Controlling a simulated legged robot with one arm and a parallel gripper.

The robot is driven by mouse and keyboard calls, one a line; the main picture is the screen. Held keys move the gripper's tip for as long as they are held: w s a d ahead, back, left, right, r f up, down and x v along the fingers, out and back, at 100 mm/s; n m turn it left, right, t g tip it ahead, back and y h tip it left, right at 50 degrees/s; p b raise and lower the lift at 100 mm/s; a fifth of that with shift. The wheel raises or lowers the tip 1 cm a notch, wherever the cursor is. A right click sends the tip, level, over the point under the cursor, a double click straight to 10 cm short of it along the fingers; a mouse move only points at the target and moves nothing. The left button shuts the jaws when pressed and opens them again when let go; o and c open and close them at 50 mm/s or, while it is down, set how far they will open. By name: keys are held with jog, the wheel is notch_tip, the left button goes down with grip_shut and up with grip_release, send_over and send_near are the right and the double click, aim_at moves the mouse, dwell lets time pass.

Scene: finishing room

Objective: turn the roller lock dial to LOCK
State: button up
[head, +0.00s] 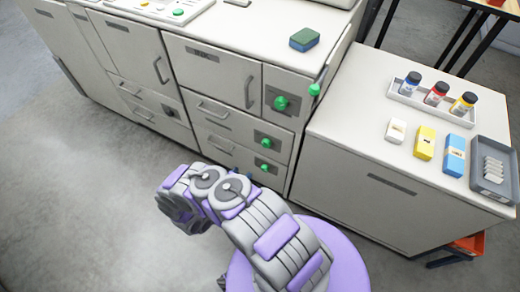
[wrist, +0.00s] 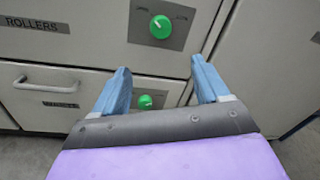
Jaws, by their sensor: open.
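The roller lock dial (wrist: 160,26) is a green round knob on a grey plate, on the drawer front labelled ROLLERS (wrist: 35,25). It appears to be the middle green knob (head: 266,142) of the cabinet in the head view. A pale mark shows on it, but I cannot read its setting or any LOCK marking. My gripper (wrist: 159,66) is open and empty. Its blue fingers point toward the cabinet, with their tips below the dial in the wrist picture and apart from it.
A second green knob (wrist: 145,102) shows between my fingers, on the lower drawer with a bar handle (wrist: 48,84). Another green knob (head: 281,102) is higher on the cabinet. A side counter (head: 350,128) to the right holds bottles and small boxes. Open floor (head: 90,190) lies left.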

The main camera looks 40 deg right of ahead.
aim_at(264, 146)
jog(key=x, duration=1.7)
jog(key=shift+d, duration=0.3)
jog(key=shift+c, duration=0.4)
jog(key=c, duration=1)
jog(key=shift+o, duration=0.2)
